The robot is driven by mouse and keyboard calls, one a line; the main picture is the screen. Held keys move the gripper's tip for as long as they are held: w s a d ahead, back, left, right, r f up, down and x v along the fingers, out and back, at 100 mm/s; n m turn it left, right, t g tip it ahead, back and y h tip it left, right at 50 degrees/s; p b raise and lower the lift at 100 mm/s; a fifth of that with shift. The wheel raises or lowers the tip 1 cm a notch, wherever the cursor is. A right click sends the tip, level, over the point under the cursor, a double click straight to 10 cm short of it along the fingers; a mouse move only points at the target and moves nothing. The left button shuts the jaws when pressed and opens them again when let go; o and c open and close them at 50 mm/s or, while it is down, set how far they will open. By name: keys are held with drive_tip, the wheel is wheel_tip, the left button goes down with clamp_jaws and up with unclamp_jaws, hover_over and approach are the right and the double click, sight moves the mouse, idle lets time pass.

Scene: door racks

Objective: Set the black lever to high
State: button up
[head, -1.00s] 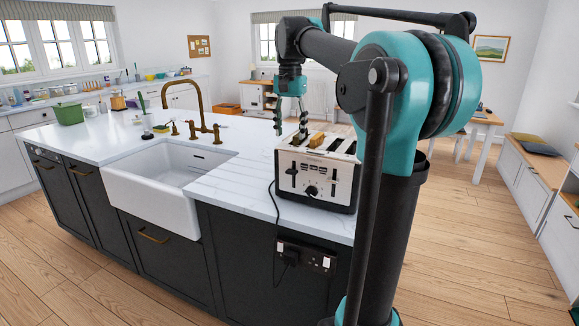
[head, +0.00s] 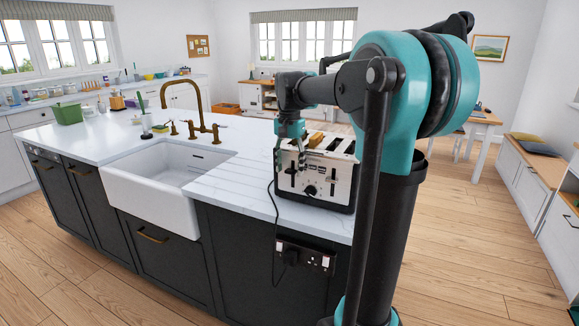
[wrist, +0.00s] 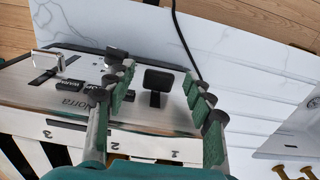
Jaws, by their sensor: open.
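The steel toaster (head: 327,180) stands on the white counter with its control panel facing front. The black lever (wrist: 158,80) shows in the wrist view, standing out from a dark vertical slot in the panel; its exact height is hard to tell. My gripper (wrist: 160,75) is open, with one green-padded finger on each side of the lever and visible gaps, not gripping it. In the head view my gripper (head: 290,160) points down at the toaster's upper left front and partly covers that area. A metallic lever (wrist: 47,62) and a dark knob (wrist: 115,54) sit beside the black lever.
Bread (head: 315,139) shows in a toaster slot. The power cord (head: 271,205) runs down to a socket (head: 305,257) on the island's side. The white sink (head: 165,185) and brass tap (head: 200,110) lie to the left. Counter between sink and toaster is clear.

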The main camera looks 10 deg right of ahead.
drive_tip(key=shift+c, duration=0.2)
clamp_jaws()
drive_tip(key=shift+r, duration=1.35)
drive_tip(key=shift+o, duration=0.2)
unclamp_jaws()
